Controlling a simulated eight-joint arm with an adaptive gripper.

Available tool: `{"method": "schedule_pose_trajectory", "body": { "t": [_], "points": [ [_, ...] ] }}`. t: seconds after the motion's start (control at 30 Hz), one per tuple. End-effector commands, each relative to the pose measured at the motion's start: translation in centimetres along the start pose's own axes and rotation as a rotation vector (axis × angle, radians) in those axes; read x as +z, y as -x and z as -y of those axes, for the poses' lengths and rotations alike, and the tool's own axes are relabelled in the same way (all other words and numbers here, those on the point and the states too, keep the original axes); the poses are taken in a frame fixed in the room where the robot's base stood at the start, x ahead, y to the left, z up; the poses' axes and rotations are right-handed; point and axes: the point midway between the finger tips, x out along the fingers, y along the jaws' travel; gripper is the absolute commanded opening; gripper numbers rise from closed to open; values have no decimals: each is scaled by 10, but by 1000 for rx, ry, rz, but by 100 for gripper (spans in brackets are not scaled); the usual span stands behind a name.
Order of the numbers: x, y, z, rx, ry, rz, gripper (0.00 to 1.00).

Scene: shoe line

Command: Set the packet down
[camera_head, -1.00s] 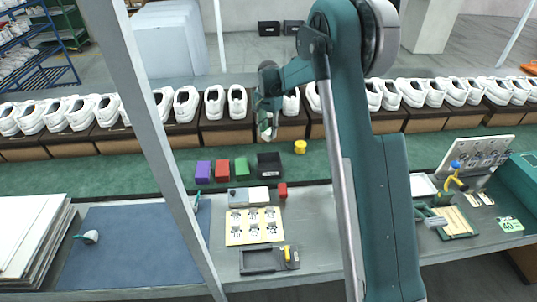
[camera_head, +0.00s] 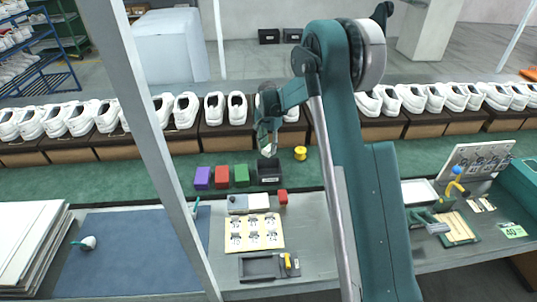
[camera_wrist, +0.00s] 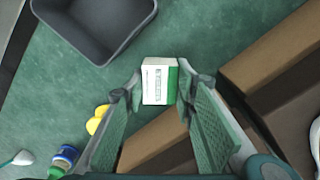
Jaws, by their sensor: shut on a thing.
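A small white packet with a green side (camera_wrist: 153,82) is held between the fingertips of my gripper (camera_wrist: 160,86) in the wrist view. In the head view my gripper (camera_head: 268,148) hangs over the green strip (camera_head: 130,177), just behind the black bin (camera_head: 269,174); the packet shows there only as a small pale patch. The bin also shows in the wrist view (camera_wrist: 72,33), beyond the packet at upper left, and looks empty in the part seen. I cannot tell the packet's exact height above the green surface.
Purple (camera_head: 202,178), red (camera_head: 222,178) and green (camera_head: 242,176) blocks stand left of the bin. A yellow spool (camera_head: 300,153) is right of my gripper. White shoes on brown boxes line the back. The blue mat (camera_head: 140,250) is mostly bare.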

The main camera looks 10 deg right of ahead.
Motion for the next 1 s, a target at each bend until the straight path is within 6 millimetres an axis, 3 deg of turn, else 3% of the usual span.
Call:
{"method": "schedule_pose_trajectory", "body": {
  "t": [0.47,0.97,1.0],
  "points": [
    [0,-36,0,0,0,0,14],
    [0,-41,0,0,0,0,14],
    [0,-41,0,0,0,0,32]
  ]
}}
